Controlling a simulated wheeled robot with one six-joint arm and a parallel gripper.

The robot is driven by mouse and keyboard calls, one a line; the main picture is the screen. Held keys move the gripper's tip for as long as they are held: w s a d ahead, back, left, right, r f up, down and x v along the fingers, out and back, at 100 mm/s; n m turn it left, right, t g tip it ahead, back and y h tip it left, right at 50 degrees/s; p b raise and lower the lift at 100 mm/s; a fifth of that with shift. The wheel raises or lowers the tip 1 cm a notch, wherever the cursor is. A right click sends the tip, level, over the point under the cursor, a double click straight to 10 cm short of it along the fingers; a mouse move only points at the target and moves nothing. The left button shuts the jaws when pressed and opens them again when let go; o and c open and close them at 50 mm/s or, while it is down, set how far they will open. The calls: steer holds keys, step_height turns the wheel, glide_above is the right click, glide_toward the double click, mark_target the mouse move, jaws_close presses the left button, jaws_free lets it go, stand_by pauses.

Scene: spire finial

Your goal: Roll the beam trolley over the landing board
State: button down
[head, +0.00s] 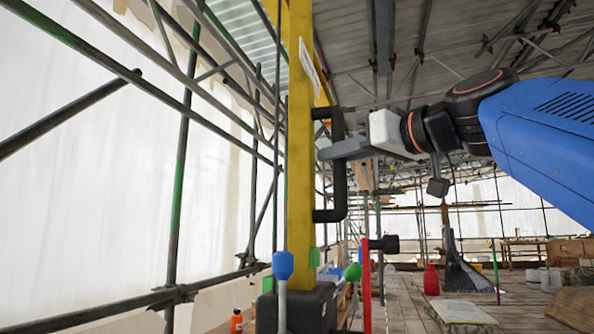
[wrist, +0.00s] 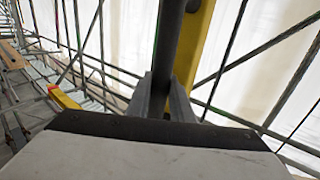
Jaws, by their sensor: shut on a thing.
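A yellow upright post (head: 300,130) stands in the middle of the head view, with a black C-shaped handle (head: 340,190) on its right side. My gripper (head: 338,149) reaches in from the right and is shut on the upper part of the handle's upright bar. In the wrist view the two grey fingers (wrist: 164,100) sit on either side of the dark bar (wrist: 169,45), and the yellow post (wrist: 195,50) is just behind it. I cannot make out a beam trolley for certain. A pale board (head: 462,313) lies on the plank floor at lower right; I cannot tell if it is the landing board.
A blue-knobbed lever (head: 283,266), a green knob (head: 352,272) and a red upright (head: 366,290) stand near a black box (head: 312,306) at the post's foot. Scaffold tubes (head: 182,170) fill the left. A red container (head: 431,281) stands on the planks at right.

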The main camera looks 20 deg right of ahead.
steer(key=shift+s+a, duration=0.65)
steer(key=shift+s, duration=0.3)
steer(key=c, duration=1.8)
jaws_free()
steer(key=shift+s+a, duration=0.1)
steer(key=shift+s, duration=0.05)
steer(key=shift+c, duration=0.2)
